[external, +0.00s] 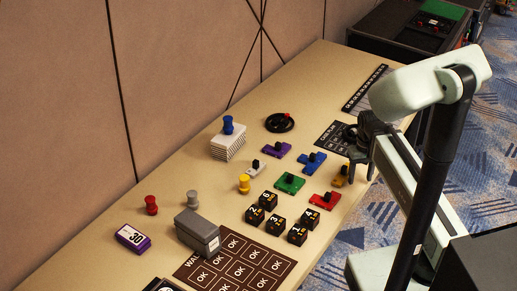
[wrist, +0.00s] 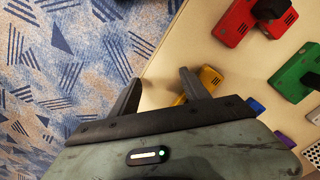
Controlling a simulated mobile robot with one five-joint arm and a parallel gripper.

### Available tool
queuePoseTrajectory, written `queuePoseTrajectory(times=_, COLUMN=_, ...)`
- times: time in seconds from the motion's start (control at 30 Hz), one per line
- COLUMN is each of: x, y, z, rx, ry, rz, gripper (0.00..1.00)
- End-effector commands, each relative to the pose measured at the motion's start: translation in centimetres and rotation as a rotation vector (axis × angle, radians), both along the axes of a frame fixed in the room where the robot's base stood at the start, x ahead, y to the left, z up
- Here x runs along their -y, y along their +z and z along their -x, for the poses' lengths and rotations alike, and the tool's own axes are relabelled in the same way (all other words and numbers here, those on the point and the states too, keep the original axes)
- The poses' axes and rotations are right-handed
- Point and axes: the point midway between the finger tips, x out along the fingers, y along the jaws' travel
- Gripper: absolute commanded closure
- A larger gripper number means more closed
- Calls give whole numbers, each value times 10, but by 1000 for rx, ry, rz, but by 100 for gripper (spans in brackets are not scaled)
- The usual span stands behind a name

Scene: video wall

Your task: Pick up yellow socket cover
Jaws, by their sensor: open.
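The yellow socket cover (external: 340,180) lies on the table near its right edge, partly hidden by my gripper in the external view. My gripper (external: 361,173) is open, with its fingers pointing down close beside the cover. In the wrist view, the yellow cover (wrist: 210,79) shows just right of the right finger, partly hidden by that finger and my gripper body. The space between the fingertips (wrist: 159,82) shows bare table and the table edge. I cannot tell whether a finger touches the cover.
Red (external: 325,201), green (external: 289,183), blue (external: 309,164) and purple (external: 276,150) covers lie nearby. Several black number cubes (external: 275,221) stand in front, and a yellow peg (external: 244,184) stands to the left. The table edge is close, with blue patterned carpet (wrist: 60,70) beyond.

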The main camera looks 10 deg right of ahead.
Motion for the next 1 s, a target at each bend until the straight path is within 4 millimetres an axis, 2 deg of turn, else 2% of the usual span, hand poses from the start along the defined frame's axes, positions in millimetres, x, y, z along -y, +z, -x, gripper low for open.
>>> queuePoseTrajectory(times=0.53, x=0, y=0, z=-1, rx=1, ry=0, rz=1, gripper=43)
queuePoseTrajectory(times=0.63, x=-8, y=10, z=1, rx=-6, ry=41, rz=-13, gripper=43)
queuePoseTrajectory(times=0.77, x=-49, y=16, z=0, rx=10, ry=248, rz=-114, gripper=43)
queuePoseTrajectory(times=1.0, x=-144, y=42, z=5, rx=109, ry=727, rz=-348, gripper=43)
